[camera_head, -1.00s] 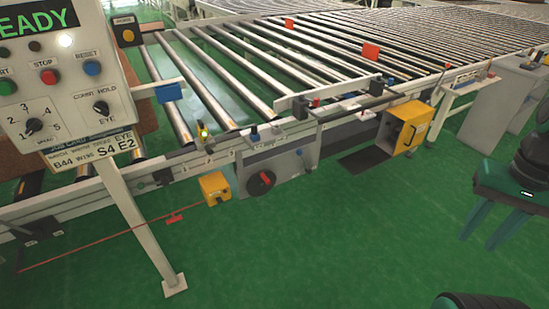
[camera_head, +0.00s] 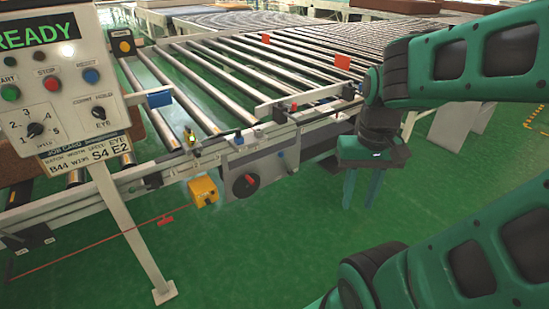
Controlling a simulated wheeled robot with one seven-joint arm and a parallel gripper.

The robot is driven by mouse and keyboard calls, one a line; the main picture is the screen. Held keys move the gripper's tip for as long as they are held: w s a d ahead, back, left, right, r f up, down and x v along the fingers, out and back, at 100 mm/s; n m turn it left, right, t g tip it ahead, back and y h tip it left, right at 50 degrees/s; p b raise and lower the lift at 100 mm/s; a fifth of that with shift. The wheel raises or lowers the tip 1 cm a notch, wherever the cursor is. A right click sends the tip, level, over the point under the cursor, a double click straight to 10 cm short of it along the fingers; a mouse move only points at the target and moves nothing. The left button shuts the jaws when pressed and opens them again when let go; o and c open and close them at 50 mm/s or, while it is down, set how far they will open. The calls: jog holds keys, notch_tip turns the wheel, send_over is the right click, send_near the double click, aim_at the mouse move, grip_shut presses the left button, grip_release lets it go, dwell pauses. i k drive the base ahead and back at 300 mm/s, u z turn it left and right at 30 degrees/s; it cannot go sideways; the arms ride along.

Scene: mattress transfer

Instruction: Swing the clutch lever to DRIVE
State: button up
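My gripper (camera_head: 359,206) hangs on the right side with its two green fingers pointing down and apart, nothing between them. It is right of the grey control housing on the conveyor's near side. A long dark bar (camera_head: 325,114) with a handle-like shape runs along the conveyor edge above that housing; its right end is hidden by my arm. A round black dial with a red handle (camera_head: 246,186) is on the front of the housing, and a blue knob (camera_head: 238,138) stands on top. No DRIVE marking is readable, so I cannot tell which part is the clutch lever.
The roller conveyor (camera_head: 225,75) fills the back. A control panel (camera_head: 60,95) on a white post stands at the left. A yellow box (camera_head: 203,190) with a red pull cord (camera_head: 90,243) sits low in front. Green floor (camera_head: 240,265) is clear in the foreground.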

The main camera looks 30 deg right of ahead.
aim_at(280, 153)
jog(key=u, duration=0.05)
jog(key=i, duration=1)
jog(key=z, duration=0.05)
